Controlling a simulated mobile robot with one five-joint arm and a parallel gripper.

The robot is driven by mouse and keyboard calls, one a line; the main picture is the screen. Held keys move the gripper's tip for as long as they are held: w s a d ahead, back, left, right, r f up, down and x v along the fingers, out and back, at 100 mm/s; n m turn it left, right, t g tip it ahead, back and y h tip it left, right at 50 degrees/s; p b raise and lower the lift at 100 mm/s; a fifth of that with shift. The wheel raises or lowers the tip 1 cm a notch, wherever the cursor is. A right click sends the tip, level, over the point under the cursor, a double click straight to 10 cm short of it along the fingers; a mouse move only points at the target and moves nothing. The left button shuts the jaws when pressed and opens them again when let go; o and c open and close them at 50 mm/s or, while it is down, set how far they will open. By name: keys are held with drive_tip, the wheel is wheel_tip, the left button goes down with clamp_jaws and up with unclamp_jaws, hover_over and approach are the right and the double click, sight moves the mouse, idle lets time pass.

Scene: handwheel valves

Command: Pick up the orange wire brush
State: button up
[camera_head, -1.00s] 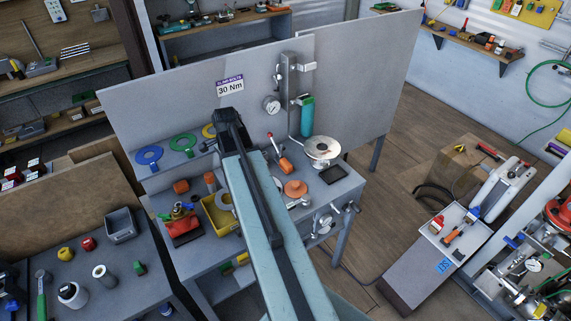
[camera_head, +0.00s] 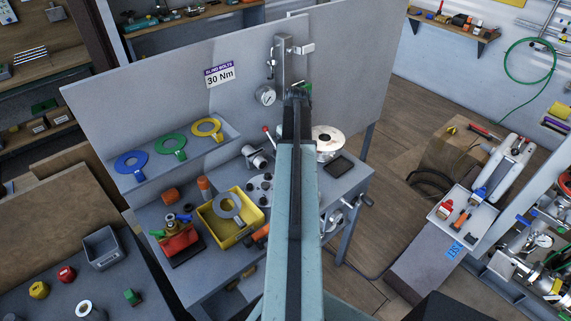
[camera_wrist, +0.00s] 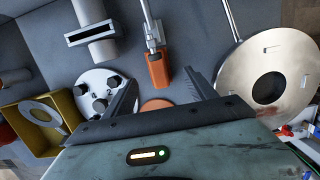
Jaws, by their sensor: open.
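In the head view, an orange-handled tool (camera_head: 461,219) with a dark end lies in a pale tray (camera_head: 480,229) at the right. It looks like the orange wire brush, but it is too small to be sure. My gripper (camera_wrist: 161,74) is open and empty in the wrist view, its fingers spread above the grey workbench. In the head view my arm reaches over the bench and its end hides the gripper. The tray is well to the right of my arm, and the tool does not show in the wrist view.
Below the fingers are a bolted flange (camera_wrist: 97,88), an orange block on a metal rod (camera_wrist: 158,70) and a large steel disc (camera_wrist: 268,75). A yellow bin (camera_head: 212,226) is on the bench's left part. An upright panel (camera_head: 345,75) stands behind. Open floor (camera_head: 392,215) separates bench and tray.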

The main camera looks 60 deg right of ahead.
drive_tip(key=f+b, duration=0.4)
drive_tip(key=f, duration=0.1)
drive_tip(key=w+f+b, duration=0.1)
drive_tip(key=f+b, duration=0.1)
drive_tip(key=shift+f+b, duration=0.35)
drive_tip(key=shift+b, duration=0.05)
drive_tip(key=shift+r, duration=0.2)
clamp_jaws()
drive_tip(key=shift+r, duration=0.1)
drive_tip(key=shift+r+p, duration=0.8)
drive_tip(key=shift+p, duration=0.3)
drive_tip(key=s, duration=0.1)
drive_tip(key=s+a, duration=0.1)
drive_tip(key=s, duration=0.2)
drive_tip(key=shift+s+a+f+b, duration=0.1)
drive_tip(key=shift+a+f+b, duration=0.15)
drive_tip(key=shift+f+b, duration=0.05)
wheel_tip(320, 180, up, 14)
drive_tip(key=p, duration=1.4)
drive_tip(key=shift+w+d, duration=0.2)
